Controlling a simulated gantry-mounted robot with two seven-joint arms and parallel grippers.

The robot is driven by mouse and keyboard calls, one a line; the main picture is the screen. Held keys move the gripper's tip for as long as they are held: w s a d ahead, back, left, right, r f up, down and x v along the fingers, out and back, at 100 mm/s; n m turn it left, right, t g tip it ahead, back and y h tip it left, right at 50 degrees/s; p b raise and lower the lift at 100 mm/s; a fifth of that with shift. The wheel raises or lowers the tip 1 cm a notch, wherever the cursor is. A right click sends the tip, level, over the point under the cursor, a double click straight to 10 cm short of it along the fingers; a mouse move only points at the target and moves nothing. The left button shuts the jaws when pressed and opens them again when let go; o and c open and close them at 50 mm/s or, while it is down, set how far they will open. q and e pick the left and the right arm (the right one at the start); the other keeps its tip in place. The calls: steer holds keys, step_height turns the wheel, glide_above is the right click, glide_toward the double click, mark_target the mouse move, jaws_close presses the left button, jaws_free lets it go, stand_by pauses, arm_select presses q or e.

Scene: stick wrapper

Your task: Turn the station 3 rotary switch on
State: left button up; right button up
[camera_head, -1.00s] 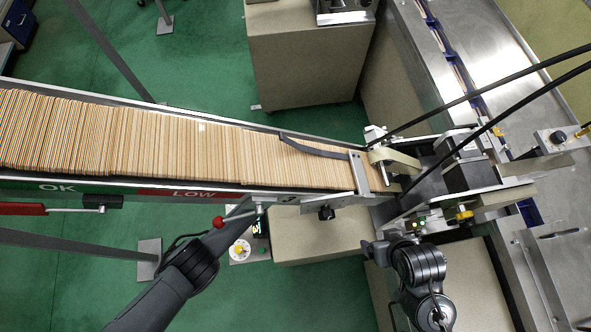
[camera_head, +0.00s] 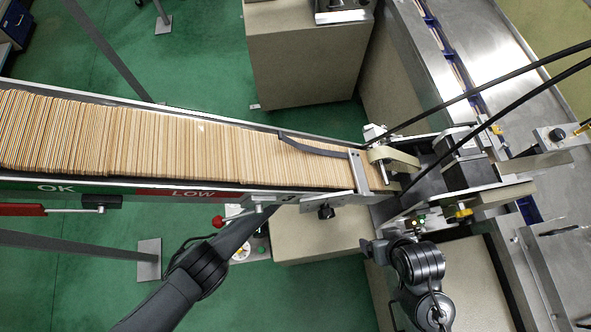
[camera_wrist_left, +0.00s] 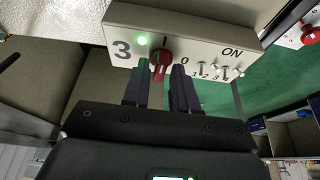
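The stick-filled conveyor (camera_head: 190,150) crosses above my left arm. A red knob (camera_head: 218,221) sits close beside that arm. Several small toggles (camera_wrist_left: 219,70) line the panel right of the switch. A beige cabinet (camera_head: 320,235) stands below the conveyor.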

arm_select(q)
steer(key=shift+o, duration=0.7)
steer(key=shift+r, duration=0.1)
steer(key=shift+s+d+r+p, duration=0.1)
steer(key=shift+s+r+p, duration=0.2)
steer(key=shift+r, duration=0.35)
steer(key=p+v, duration=0.1)
steer(key=v, duration=0.8)
steer(key=shift+r, duration=0.1)
